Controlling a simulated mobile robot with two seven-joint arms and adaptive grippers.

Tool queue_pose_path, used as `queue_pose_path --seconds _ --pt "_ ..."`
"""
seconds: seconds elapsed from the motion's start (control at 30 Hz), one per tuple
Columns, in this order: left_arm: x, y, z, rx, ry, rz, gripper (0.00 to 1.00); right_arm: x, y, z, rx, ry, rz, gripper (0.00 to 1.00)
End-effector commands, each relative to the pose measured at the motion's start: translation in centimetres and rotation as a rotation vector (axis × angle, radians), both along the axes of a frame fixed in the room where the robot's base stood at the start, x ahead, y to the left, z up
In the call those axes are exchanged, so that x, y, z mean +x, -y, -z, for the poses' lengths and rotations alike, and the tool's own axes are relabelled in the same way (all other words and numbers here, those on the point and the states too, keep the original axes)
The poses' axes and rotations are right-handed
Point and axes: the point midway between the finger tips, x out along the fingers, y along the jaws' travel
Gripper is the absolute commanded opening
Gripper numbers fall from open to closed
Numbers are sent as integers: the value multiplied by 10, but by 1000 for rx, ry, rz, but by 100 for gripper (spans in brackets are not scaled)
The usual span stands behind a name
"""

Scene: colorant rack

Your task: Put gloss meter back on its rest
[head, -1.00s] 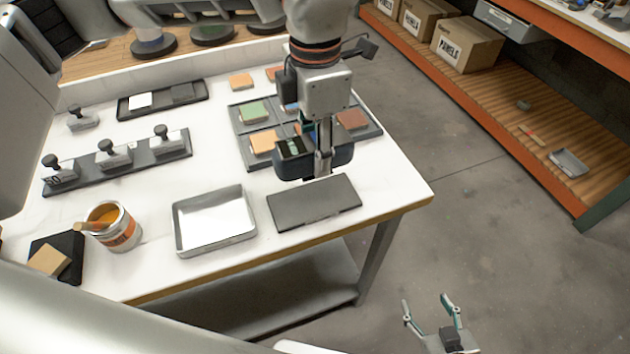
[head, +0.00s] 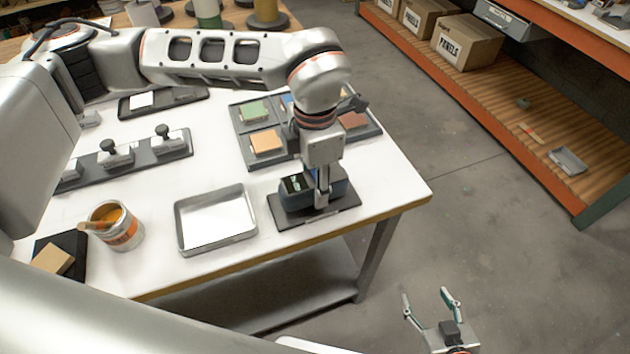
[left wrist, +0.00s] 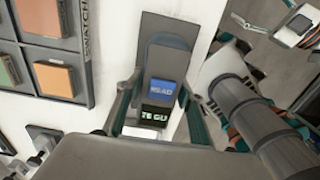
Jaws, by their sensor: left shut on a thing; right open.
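The gloss meter (head: 338,190) is a dark blue-black block with a small display, which faces up in the left wrist view (left wrist: 165,62). My left gripper (head: 321,196) is shut on it, one finger on each side; its fingers also show in the left wrist view (left wrist: 160,100). The meter is over the flat dark grey rest (head: 290,216), roughly lined up with it. I cannot tell whether it touches the rest or hangs just above. The rest's far end shows past the meter in the left wrist view (left wrist: 168,27). My right gripper (head: 430,303) is open and empty, off the table's front.
A metal tray (head: 181,240) stands left of the rest. The colour-sample rack (head: 240,135) lies behind it. An orange paint can (head: 125,238) and a row of stamp-like tools (head: 163,140) are further left. The table's right edge (head: 405,205) is close by.

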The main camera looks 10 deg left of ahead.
Motion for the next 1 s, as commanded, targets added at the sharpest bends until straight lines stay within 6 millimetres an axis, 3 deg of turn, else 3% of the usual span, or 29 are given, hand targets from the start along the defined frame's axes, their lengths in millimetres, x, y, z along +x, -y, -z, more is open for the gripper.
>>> queue_pose_path --seconds 0.13,0.17,0.2,0.67,1.0 --pt "0 0 3 -1 1 0 0 0 0 5 0 0 0 60" --pt "0 0 3 1 -1 0 42 0 0 4 0 0 0 60" --pt "0 0 3 1 -1 1 52 0 0 4 0 -1 0 60" --pt "0 0 -2 1 -1 0 54 1 0 -4 1 4 0 60" --pt "2 0 -64 -1 6 0 54 1 0 8 1 4 0 60"
